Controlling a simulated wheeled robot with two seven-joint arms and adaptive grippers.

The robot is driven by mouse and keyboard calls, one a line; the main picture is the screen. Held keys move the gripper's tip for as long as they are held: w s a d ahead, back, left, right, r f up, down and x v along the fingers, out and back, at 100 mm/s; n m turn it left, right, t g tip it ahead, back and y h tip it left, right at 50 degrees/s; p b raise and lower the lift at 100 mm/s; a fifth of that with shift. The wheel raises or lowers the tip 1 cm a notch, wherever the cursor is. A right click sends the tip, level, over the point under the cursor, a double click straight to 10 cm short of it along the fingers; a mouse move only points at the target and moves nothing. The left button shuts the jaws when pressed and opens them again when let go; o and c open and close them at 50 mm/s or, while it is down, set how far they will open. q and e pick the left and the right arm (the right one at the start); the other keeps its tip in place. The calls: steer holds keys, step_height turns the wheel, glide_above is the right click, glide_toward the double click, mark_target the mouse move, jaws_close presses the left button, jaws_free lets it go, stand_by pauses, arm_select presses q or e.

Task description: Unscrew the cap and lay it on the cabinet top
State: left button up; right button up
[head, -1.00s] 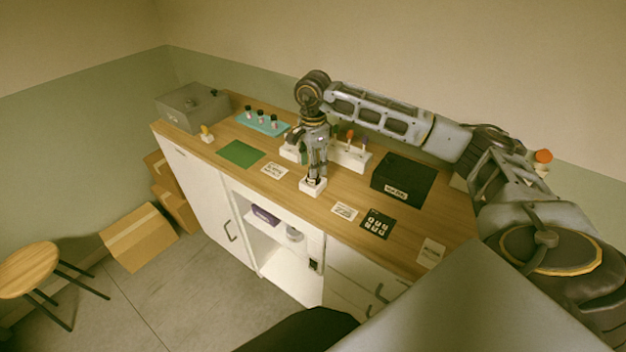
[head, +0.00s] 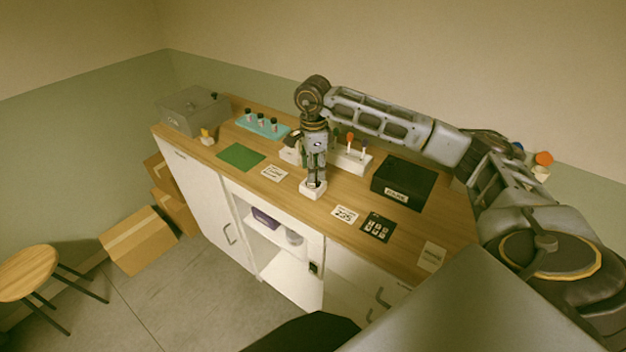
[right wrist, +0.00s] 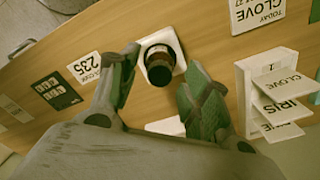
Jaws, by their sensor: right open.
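A small amber bottle (right wrist: 161,51) with a black cap (right wrist: 160,73) stands in a white square holder (head: 307,194) on the wooden cabinet top (head: 330,208). The holder also shows in the right wrist view (right wrist: 149,44). My right gripper (head: 316,184) points down over it. In the right wrist view its two fingers (right wrist: 164,62) are open, one on each side of the bottle, with gaps visible. In the head view the fingers mostly hide the bottle. The cap is on the bottle. My left gripper is not in view.
A teal tray (head: 249,127) with capped bottles, a green mat (head: 241,157) and a grey box (head: 193,108) stand left. A black box (head: 403,182) and a black card (head: 377,228) lie right. A white rack (head: 352,162) stands behind. Bare wood lies between the cards.

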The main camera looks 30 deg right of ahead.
steer(key=shift+m, duration=3.6)
jaws_close()
steer(key=shift+n, duration=0.3)
